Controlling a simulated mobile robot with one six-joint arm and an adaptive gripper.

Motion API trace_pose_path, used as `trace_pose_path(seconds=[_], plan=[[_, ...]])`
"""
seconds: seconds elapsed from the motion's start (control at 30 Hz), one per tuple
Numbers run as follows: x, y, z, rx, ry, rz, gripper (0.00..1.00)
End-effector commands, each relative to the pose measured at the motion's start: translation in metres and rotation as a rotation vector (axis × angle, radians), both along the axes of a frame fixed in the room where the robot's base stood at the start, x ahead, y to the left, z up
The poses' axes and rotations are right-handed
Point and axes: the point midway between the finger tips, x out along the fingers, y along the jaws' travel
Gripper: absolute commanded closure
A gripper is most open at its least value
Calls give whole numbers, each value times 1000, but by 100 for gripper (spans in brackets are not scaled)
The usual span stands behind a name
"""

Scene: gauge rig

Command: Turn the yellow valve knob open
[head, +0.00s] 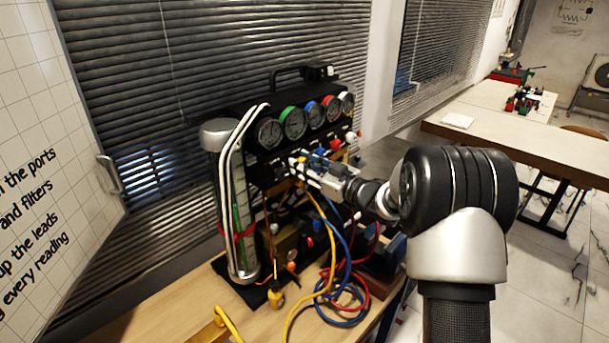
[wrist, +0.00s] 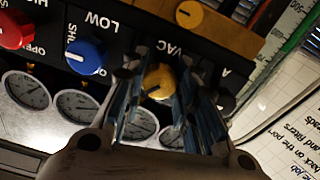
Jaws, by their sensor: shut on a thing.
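The yellow valve knob (wrist: 158,82) sits on the black panel of the gauge rig below the "VAC" label in the wrist view, with a dark pointer line on its face. My gripper (wrist: 160,88) has one finger on each side of this knob and is shut on it.
Several round gauges (head: 292,122) line the rig's top. Yellow, blue (head: 345,255) and red hoses hang below my gripper. A clear cylinder (head: 238,215) with a metal cap stands left of the panel.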

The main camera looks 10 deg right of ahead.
Motion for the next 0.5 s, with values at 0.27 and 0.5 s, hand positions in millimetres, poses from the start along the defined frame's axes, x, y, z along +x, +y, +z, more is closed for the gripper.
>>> trace_pose_path(seconds=[0.27,0.5], plan=[[0,0,-3,-210,-156,-1,97],[0,0,-2,-363,-266,0,97]])
